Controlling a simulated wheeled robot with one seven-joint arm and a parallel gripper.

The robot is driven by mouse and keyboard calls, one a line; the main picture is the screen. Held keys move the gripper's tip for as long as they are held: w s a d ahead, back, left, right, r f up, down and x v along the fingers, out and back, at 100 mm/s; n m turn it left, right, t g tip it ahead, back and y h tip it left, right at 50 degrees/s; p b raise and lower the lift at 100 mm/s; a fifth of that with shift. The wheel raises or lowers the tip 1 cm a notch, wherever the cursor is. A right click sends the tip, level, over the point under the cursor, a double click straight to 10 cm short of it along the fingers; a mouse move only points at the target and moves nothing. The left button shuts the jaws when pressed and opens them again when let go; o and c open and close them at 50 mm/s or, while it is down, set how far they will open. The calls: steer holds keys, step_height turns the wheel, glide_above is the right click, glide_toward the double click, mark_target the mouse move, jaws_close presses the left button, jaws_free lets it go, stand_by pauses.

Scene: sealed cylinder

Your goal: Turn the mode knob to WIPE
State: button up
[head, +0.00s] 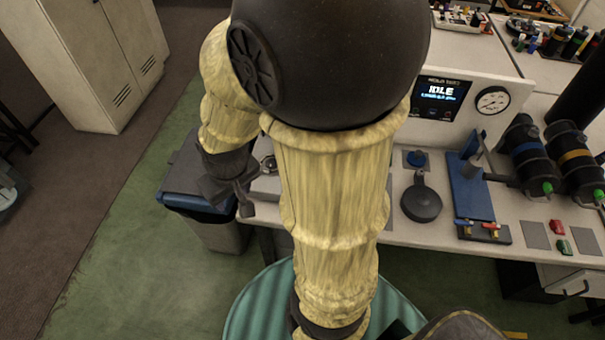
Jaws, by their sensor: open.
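My gripper (246,200) is dark and hangs at the left end of the bench, left of my yellow forearm. Its jaws are apart with nothing visible between them. Just right of it, a small round metallic part (269,164) sits on a pale box on the bench, partly hidden by my arm. I cannot tell whether this is the mode knob, and no WIPE marking is readable. A display (441,97) on the white back panel reads IDLE.
A blue-rimmed bin (222,234) stands below my gripper. My arm hides the bench's middle.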

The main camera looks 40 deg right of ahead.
steer(key=w+d+f+n+g, duration=0.1)
steer(key=w+d+n, duration=0.1)
steer(key=d+n, duration=0.4)
steer(key=w+d+f+n+p, duration=0.1)
steer(key=w+d+f+n, duration=0.1)
steer(key=d+n, duration=0.4)
steer(key=w+d+f+n+g+p, duration=0.1)
steer(key=w+d+n, duration=0.2)
steer(key=d+n, duration=0.4)
steer(key=d, duration=0.6)
steer(key=shift+d+f+g, duration=0.25)
steer(key=shift+f+g, duration=0.05)
steer(key=shift+f, duration=0.05)
steer(key=shift+w, duration=0.1)
step_height(320, 180, down, 17)
steer(key=shift+f, duration=0.2)
steer(key=shift+c, duration=0.2)
steer(key=c, duration=1)
